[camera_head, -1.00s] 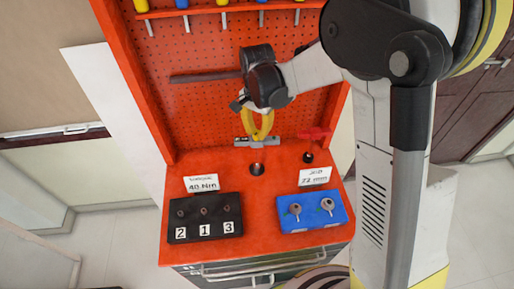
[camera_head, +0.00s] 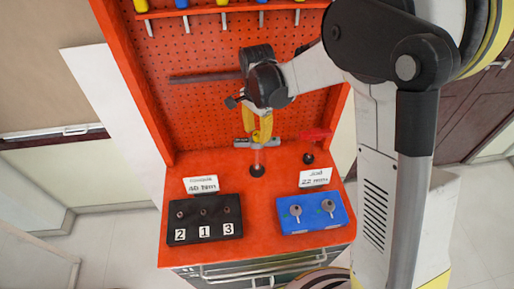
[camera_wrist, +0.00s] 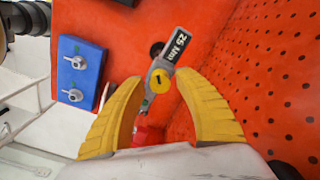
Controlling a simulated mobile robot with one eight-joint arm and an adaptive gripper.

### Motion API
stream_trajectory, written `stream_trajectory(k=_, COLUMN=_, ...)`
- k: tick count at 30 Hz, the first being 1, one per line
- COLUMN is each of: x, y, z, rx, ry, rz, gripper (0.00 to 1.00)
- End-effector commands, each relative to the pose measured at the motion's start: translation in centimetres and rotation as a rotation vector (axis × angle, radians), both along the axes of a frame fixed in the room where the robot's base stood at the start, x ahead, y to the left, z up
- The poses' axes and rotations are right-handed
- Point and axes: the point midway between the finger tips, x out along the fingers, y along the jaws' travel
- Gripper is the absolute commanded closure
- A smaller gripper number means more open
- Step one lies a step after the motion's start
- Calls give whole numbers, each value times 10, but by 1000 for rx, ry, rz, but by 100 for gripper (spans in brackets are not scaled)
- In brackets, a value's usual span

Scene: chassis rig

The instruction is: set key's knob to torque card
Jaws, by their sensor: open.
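A grey key (camera_wrist: 161,72) with a "25 Nm" label and a round yellow knob (camera_wrist: 159,80) marked 1 shows in the wrist view. My gripper (camera_wrist: 178,82) is open, its yellow fingers on either side of the key, with no clear contact visible. In the head view my gripper (camera_head: 258,135) points down in front of the pegboard, and the key's grey body (camera_head: 242,142) shows partly behind it. The white torque card (camera_head: 202,185) stands behind the black block (camera_head: 205,218) and reads 40 Nm.
The black block has several sockets, labelled 2, 1, 3. A blue box (camera_head: 312,213) with two grey knobs stands right, before a card (camera_head: 315,178) reading 22 mm. A red-handled tool (camera_head: 315,134) is right of the gripper. The red bench between the blocks is clear.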

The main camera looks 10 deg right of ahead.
Motion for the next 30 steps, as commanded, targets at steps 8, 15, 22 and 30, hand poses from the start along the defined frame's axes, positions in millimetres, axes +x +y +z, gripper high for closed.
stream_trajectory(k=8, x=0, y=0, z=0, rx=0, ry=0, rz=13, gripper=60)
stream_trajectory(k=15, x=0, y=0, z=-2, rx=0, ry=0, rz=384, gripper=60)
stream_trajectory(k=22, x=0, y=0, z=-1, rx=0, ry=0, rz=812, gripper=60)
stream_trajectory(k=30, x=0, y=0, z=0, rx=0, ry=0, rz=982, gripper=60)
